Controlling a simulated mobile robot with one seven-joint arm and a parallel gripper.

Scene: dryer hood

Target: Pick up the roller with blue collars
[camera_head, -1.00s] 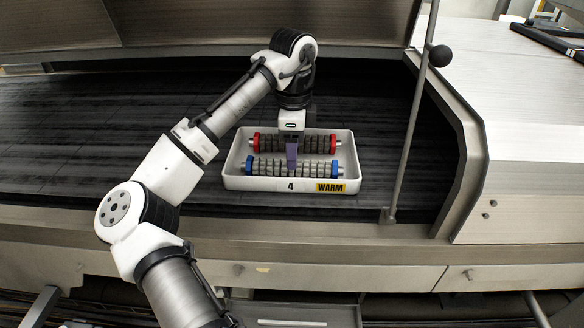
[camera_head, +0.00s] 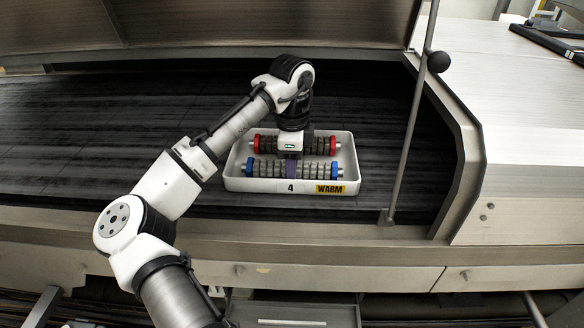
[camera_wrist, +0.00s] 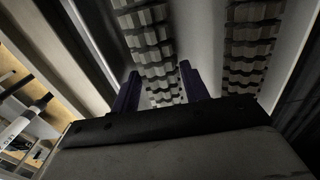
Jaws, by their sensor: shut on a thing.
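The roller with blue collars (camera_head: 315,170) lies along the near side of a white tray (camera_head: 240,184), its grey ribbed body between two blue collars. My gripper (camera_head: 291,172) reaches down onto its middle with purple fingers, shut on it. In the wrist view the two fingers (camera_wrist: 160,85) stand either side of the grey ribbed roller body (camera_wrist: 150,50). The gripper hides the roller's middle in the head view. The roller is still low in the tray.
A second roller with red collars (camera_head: 320,145) lies behind, parallel, in the same tray; it also shows in the wrist view (camera_wrist: 250,45). The tray bears "4" and a yellow WARM label (camera_head: 330,189). A thin upright rod (camera_head: 411,130) stands right of the tray. The dark belt (camera_head: 110,140) is clear at left.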

